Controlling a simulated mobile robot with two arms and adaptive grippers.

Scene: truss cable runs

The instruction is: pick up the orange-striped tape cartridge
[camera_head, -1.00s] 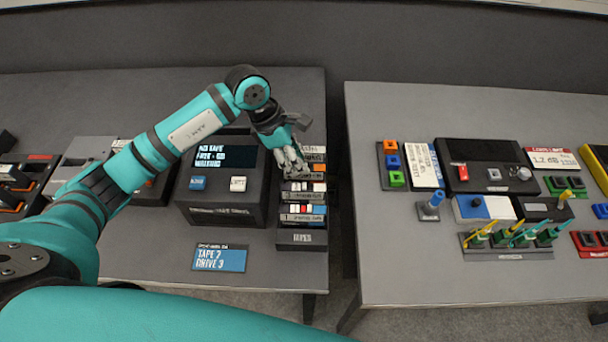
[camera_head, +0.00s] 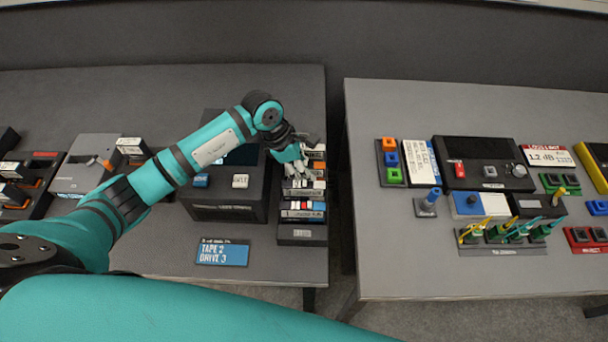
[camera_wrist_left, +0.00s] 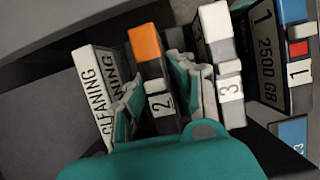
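The orange-striped tape cartridge (camera_wrist_left: 146,45) stands in the rack, with an orange end block and a label "2". In the head view it is mostly hidden behind my left gripper (camera_head: 298,170); an orange patch shows just to the right. In the left wrist view my left gripper (camera_wrist_left: 157,95) is open, with one finger on each side of this cartridge. I cannot tell whether the fingers touch it. My right gripper is not in view.
A white "CLEANING" cartridge (camera_wrist_left: 92,90) stands close on the left, and a white cartridge "3" (camera_wrist_left: 222,60) close on the right. Blue-and-red cartridge "1" (camera_wrist_left: 285,60) is farther right. A dark tape drive box (camera_head: 225,200) stands left of the rack. A gap separates the two tables.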

